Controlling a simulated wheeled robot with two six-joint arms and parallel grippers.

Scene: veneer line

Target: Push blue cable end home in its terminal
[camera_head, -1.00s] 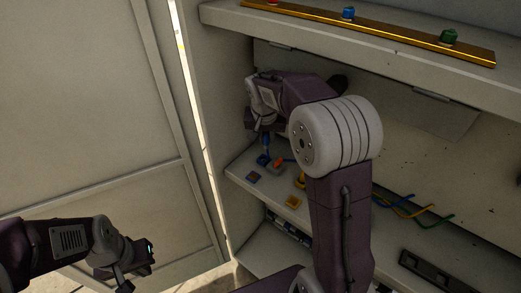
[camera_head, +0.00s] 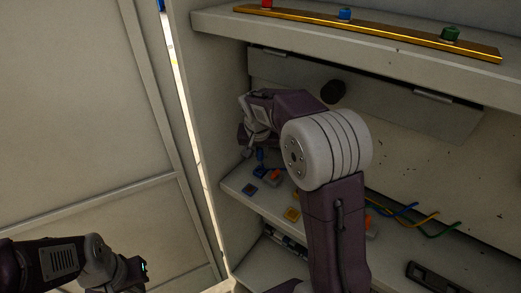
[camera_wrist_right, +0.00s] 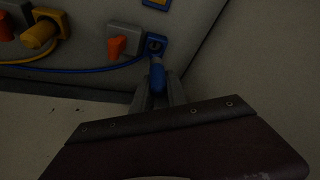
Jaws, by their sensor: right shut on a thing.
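The blue cable end (camera_wrist_right: 157,74) is between the fingers of my right gripper (camera_wrist_right: 158,98), which is shut on it. Its tip points at the blue terminal (camera_wrist_right: 156,43) and meets or overlaps its lower edge in the right wrist view; I cannot tell how deep it sits. A dark round opening shows in the terminal above the tip. In the head view the blue cable end (camera_head: 260,154) is small, under my right gripper (camera_head: 245,150). My left gripper (camera_head: 144,268) is at lower left, away from the shelf; its finger state is unclear.
A grey block with an orange lever (camera_wrist_right: 117,47) adjoins the blue terminal. A yellow cable end (camera_wrist_right: 38,36) is further left, with a blue cable (camera_wrist_right: 85,69) running below. A cabinet wall (camera_wrist_right: 240,70) is close on the right. A brass bar (camera_head: 400,32) lies on the upper shelf.

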